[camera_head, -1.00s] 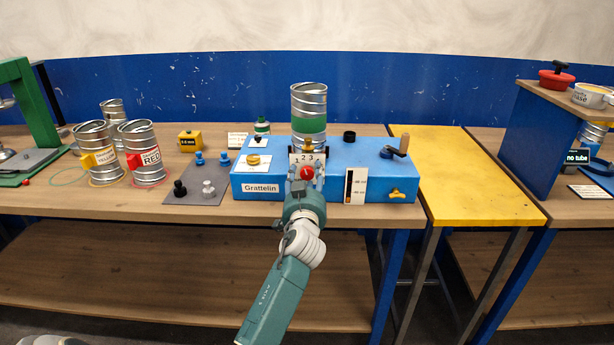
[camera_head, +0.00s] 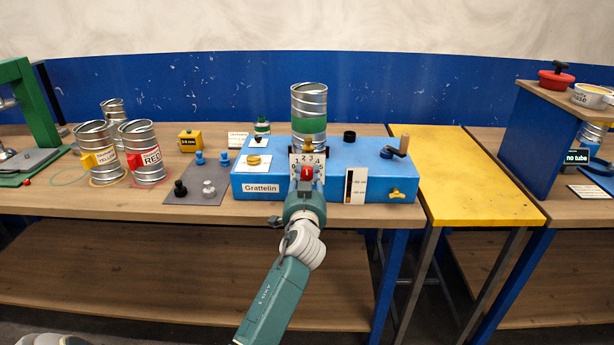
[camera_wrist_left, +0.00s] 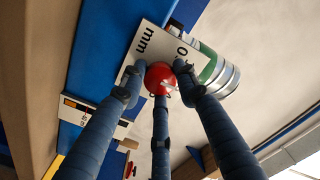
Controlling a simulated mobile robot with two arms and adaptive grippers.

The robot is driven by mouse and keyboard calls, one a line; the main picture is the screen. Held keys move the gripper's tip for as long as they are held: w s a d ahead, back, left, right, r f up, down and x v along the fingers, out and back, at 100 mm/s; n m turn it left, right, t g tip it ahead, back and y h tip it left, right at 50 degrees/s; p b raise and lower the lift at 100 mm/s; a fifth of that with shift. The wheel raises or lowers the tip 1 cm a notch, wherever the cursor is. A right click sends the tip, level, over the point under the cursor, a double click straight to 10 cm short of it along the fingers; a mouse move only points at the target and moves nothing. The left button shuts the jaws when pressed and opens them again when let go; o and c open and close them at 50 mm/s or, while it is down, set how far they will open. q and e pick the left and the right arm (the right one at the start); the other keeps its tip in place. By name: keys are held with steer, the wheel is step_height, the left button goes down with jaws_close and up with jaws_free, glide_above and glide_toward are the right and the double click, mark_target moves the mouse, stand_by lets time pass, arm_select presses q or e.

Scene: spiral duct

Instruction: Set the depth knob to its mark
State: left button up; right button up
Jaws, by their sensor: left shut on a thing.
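A metal can with a green band (camera_head: 309,120) stands on the machine. A crank (camera_head: 398,147) and a yellow knob (camera_head: 396,195) are to the right. Labelled cans (camera_head: 147,160) and a grey mat (camera_head: 206,190) are to the left. The yellow table (camera_head: 440,180) is bare.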

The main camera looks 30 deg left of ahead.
arm_select(q)
steer(key=shift+m+p, duration=0.45)
steer(key=shift+m, duration=1.35)
steer(key=o, duration=1.2)
steer(key=shift+c, duration=0.2)
steer(key=v, duration=1.2)
